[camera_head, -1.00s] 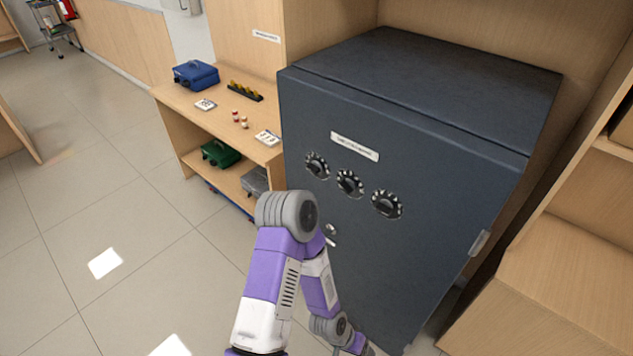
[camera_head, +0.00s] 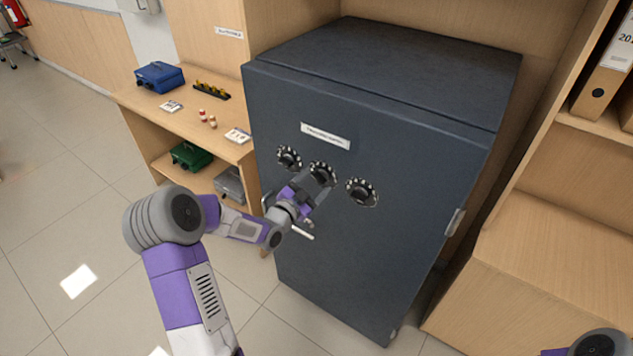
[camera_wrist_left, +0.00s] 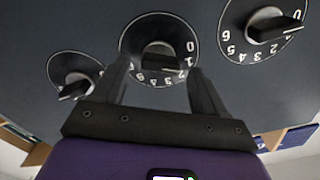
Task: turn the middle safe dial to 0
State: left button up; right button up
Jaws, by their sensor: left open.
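The dark grey safe (camera_head: 370,230) carries three round black dials with white numerals on its front. The middle dial (camera_head: 322,170) is partly hidden behind my left gripper (camera_head: 318,178) in the head view. In the left wrist view the middle dial (camera_wrist_left: 158,40) lies ahead between the two dark fingers of the left gripper (camera_wrist_left: 163,78). These fingers are apart, one on each side of its knob; I cannot tell whether they touch it. The numerals look inverted there. The knob's bar lies roughly level, its right end near 0 and 1. My right gripper is out of view.
The other dials (camera_head: 289,157) (camera_head: 362,192) sit close on either side. A door handle (camera_head: 300,231) is just below my left wrist. A low wooden shelf (camera_head: 160,122) with a blue box (camera_head: 160,76) stands left; a wooden cabinet (camera_head: 545,250) stands right.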

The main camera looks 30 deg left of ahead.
pick_arm(q)
jog(key=shift+w+d, duration=0.1)
jog(key=shift+w, duration=0.7)
jog(key=c, duration=1.1)
jog(key=shift+o, duration=0.2)
jog(key=shift+f+n, duration=0.1)
jog(key=shift+n, duration=0.3)
jog(key=shift+n+b, duration=0.65)
jog(key=shift+n, duration=0.25)
jog(key=shift+n+b, duration=0.3)
jog(key=shift+n, duration=1.3)
